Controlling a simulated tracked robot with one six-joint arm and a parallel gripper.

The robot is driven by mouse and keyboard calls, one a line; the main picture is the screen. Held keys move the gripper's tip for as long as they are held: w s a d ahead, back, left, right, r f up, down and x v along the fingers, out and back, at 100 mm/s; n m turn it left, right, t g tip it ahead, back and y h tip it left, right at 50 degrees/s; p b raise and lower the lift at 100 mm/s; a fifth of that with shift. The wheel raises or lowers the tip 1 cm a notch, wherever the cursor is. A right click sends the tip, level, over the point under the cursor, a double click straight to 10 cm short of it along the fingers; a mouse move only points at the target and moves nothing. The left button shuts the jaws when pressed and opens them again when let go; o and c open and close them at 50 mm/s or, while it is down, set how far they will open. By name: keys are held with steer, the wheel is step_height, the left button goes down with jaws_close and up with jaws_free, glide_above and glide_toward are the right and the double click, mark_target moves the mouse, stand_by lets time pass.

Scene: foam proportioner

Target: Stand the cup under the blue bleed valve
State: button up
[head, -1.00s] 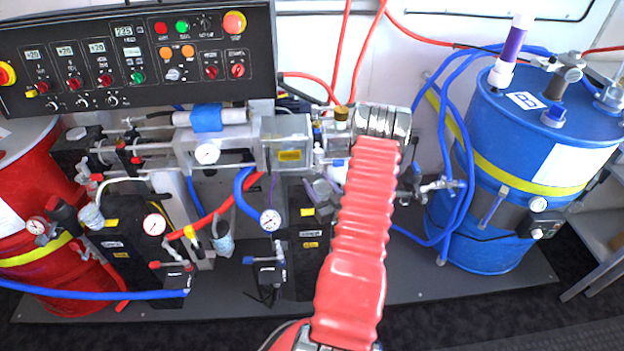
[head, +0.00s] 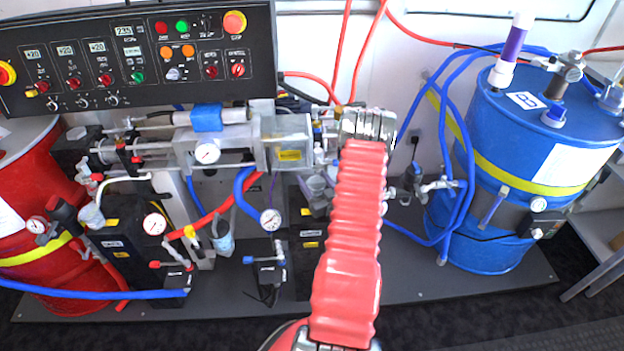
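My arm in its red sleeve reaches up the middle of the head view. My gripper (head: 368,125) is at its far end; only silvery metal shows, and the fingers are hidden or cannot be made out. A small greyish, cup-like container (head: 317,186) is just left of the sleeve, below the clear-walled block; whether my gripper touches it cannot be told. A small valve with a blue handle (head: 249,260) is low at centre-left, on a black block below a gauge.
The control panel (head: 140,55) overhangs the pump unit at upper left. A red drum (head: 35,190) is at left and a blue drum (head: 530,160) at right. Blue hoses (head: 462,170) hang right of my arm. The dark base plate (head: 400,285) is bare right of the sleeve.

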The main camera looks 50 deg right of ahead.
steer(key=shift+o, duration=1.2)
steer(key=shift+s+r, duration=0.1)
steer(key=shift+r, duration=0.05)
steer(key=v, duration=1.1)
steer(key=shift+s+a, duration=0.2)
steer(key=shift+s, duration=0.15)
steer(key=shift+s, duration=0.1)
